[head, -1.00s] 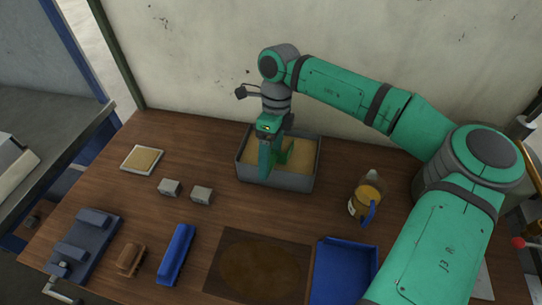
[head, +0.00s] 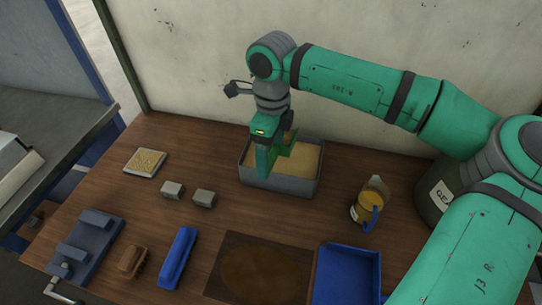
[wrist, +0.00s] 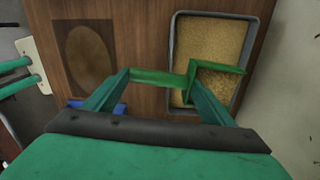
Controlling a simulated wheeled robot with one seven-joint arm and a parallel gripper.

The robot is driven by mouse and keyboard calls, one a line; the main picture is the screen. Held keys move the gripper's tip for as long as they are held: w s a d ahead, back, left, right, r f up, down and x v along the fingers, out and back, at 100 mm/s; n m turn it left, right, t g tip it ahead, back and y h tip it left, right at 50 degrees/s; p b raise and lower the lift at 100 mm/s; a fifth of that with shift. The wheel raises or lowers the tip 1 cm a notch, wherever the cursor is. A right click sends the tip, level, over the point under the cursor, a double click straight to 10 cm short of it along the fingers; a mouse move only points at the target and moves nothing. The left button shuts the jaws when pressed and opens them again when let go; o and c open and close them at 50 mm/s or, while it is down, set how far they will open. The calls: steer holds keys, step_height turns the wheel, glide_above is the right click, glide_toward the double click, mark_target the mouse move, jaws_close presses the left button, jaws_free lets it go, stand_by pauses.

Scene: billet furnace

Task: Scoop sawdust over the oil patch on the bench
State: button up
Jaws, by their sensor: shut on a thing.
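The oil patch (head: 262,272) is a dark brown oval on a darker square at the bench's front middle. It also shows in the wrist view (wrist: 90,55). A grey bin (head: 285,184) of tan sawdust (head: 308,158) stands behind it, near the wall; the bin fills the right of the wrist view (wrist: 172,55). My gripper (head: 264,172) is over the bin's left side, shut on a green scoop (wrist: 160,78). The scoop's head (wrist: 215,70) is above the sawdust. I cannot tell whether it carries any.
A blue tray (head: 347,275) lies right of the patch, a jug (head: 370,200) behind it. Left are a blue bar (head: 177,258), a brown brush-like block (head: 132,262), a vise-like fixture (head: 86,240), two grey blocks (head: 188,194) and a small tan-topped tray (head: 145,162).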

steer(key=shift+s+r, duration=0.1)
steer(key=shift+r, duration=1.6)
